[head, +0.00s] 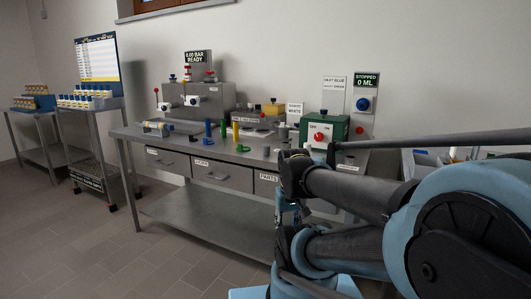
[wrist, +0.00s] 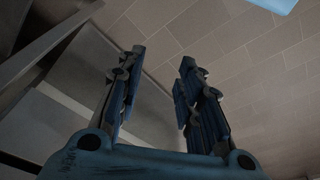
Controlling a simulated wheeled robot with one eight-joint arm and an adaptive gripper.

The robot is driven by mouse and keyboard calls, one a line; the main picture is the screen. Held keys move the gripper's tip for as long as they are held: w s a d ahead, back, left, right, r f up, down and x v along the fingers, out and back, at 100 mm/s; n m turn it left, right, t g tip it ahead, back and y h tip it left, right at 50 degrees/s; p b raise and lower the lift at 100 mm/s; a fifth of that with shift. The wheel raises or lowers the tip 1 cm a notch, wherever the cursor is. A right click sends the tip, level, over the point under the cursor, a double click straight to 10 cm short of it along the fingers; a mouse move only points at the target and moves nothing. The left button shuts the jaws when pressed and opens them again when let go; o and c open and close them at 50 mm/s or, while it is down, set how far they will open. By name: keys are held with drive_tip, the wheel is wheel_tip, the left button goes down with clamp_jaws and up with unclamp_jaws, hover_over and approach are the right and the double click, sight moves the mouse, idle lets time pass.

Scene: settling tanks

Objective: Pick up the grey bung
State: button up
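A small grey cylindrical piece (head: 283,132) stands on the workbench (head: 180,141), left of the green box, in the head view. It may be the grey bung, but it is too small to tell for sure. My gripper (wrist: 159,68) is open and empty in the wrist view, its two fingers well apart with floor tiles behind them. No bung shows in the wrist view. In the head view my arm covers the right part of the bench front, and the gripper's fingers cannot be made out.
A green box (head: 325,131) with a red knob stands at the right, a grey machine (head: 198,102) at the back left. A rack stand (head: 91,102) is further left. The floor before the bench is clear.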

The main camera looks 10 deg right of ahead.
drive_tip(key=shift+o, duration=2.1)
drive_tip(key=shift+s+r, duration=0.1)
drive_tip(key=shift+r, duration=0.8)
wheel_tip(320, 180, up, 27)
drive_tip(key=n+t+y, duration=0.1)
drive_tip(key=n+y, duration=0.2)
drive_tip(key=n, duration=0.5)
hover_over(267, 146)
drive_tip(key=s+d, duration=0.4)
drive_tip(key=x, duration=1.7)
drive_tip(key=shift+w, duration=0.1)
